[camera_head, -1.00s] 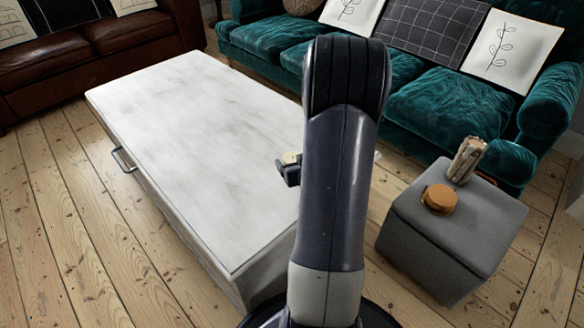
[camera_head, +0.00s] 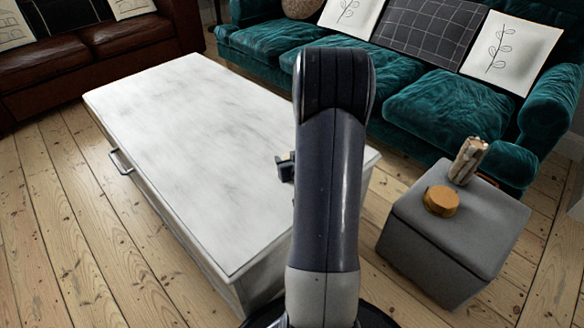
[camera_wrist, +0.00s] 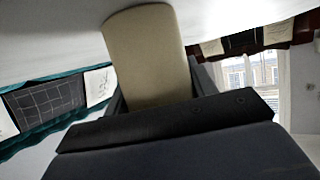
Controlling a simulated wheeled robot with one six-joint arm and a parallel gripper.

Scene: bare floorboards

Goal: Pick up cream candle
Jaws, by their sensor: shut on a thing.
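The cream candle (camera_wrist: 147,52) is a smooth pale cylinder in the wrist view, sitting between the fingers of my gripper (camera_wrist: 155,90). My gripper is shut on it. In the head view my gripper (camera_head: 286,168) shows as a small dark shape over the right part of the white marble-topped table (camera_head: 190,130), left of my arm. My arm hides most of the gripper there, and the candle is barely visible. I cannot tell whether the candle touches the tabletop.
A grey side table (camera_head: 470,228) at the right bears an orange-brown round object (camera_head: 441,201) and a light brown upright object (camera_head: 467,161). A teal sofa (camera_head: 440,105) stands behind, and a brown leather sofa (camera_head: 120,45) at the back left. The visible marble top is clear.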

